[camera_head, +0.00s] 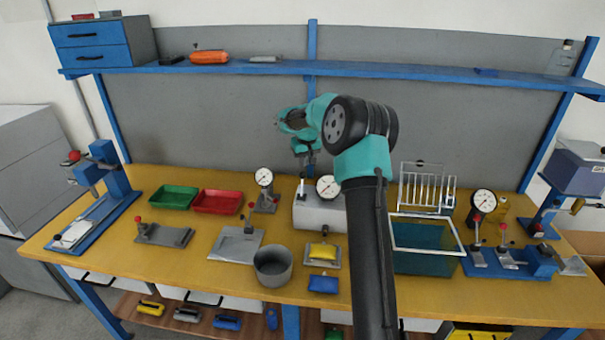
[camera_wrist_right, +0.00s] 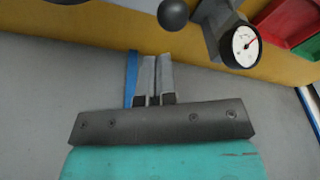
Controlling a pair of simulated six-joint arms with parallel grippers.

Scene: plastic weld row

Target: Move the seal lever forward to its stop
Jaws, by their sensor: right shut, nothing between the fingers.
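My right gripper (camera_head: 304,163) is shut and empty, pointing down over the back of the bench, above the grey box (camera_head: 318,214) with a round gauge. Its closed fingers also show in the right wrist view (camera_wrist_right: 154,78). A dark ball knob (camera_wrist_right: 172,14) lies just beyond the fingertips there, apart from them. In the head view a short upright lever (camera_head: 302,189) stands at the box's left, below the gripper. I cannot tell for sure that this is the seal lever. My right arm hides part of the box's right side. My left gripper is not in view.
A gauge on a stand (camera_head: 264,178) is left of the box, also in the wrist view (camera_wrist_right: 244,46). Red (camera_head: 217,201) and green (camera_head: 174,197) trays lie farther left. A grey cup (camera_head: 272,267) stands in front. A wire rack (camera_head: 427,187) is right of my arm.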

